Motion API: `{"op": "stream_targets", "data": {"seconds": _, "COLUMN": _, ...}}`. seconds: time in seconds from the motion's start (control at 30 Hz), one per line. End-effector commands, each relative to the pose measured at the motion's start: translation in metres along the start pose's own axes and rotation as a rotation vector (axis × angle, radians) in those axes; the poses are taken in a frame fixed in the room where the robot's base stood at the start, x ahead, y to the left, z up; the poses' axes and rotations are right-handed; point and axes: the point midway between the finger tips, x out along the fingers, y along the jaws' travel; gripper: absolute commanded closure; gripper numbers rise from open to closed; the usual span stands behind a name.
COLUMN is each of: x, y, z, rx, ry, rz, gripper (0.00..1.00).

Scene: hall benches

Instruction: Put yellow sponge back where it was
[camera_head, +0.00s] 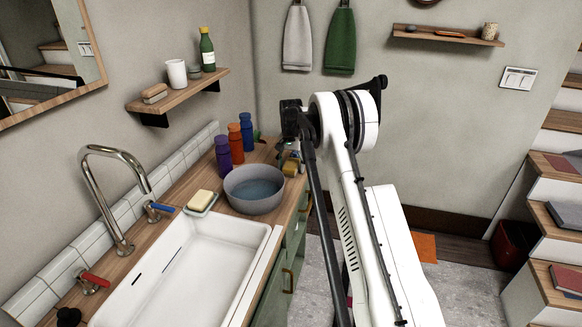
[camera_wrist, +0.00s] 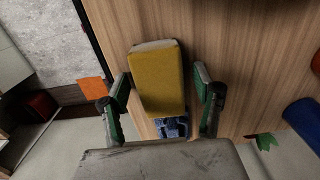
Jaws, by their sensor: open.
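The yellow sponge (camera_wrist: 157,80) lies on the wooden counter (camera_wrist: 235,50) in the wrist view, between the two fingers of my gripper (camera_wrist: 162,88). The fingers are apart, with a visible gap on each side of it. In the head view the sponge (camera_head: 291,167) shows near the counter's far right end, below my gripper (camera_head: 292,152), which is partly hidden by my arm.
A blue patterned item (camera_wrist: 172,127) is close by the sponge. A grey bowl of water (camera_head: 254,188), purple (camera_head: 223,157), red (camera_head: 236,144) and blue (camera_head: 246,132) bottles, and pale yellow soap (camera_head: 201,198) stand left of it. The white sink (camera_head: 262,238) is nearer.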

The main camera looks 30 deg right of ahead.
Motion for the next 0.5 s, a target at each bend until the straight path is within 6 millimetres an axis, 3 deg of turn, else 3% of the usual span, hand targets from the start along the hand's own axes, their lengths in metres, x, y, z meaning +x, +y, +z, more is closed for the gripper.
{"op": "stream_targets", "data": {"seconds": 0.5, "x": -0.093, "y": 0.0, "z": 0.0, "rx": 0.0, "ry": 0.0, "rz": 0.0, "gripper": 0.37}}
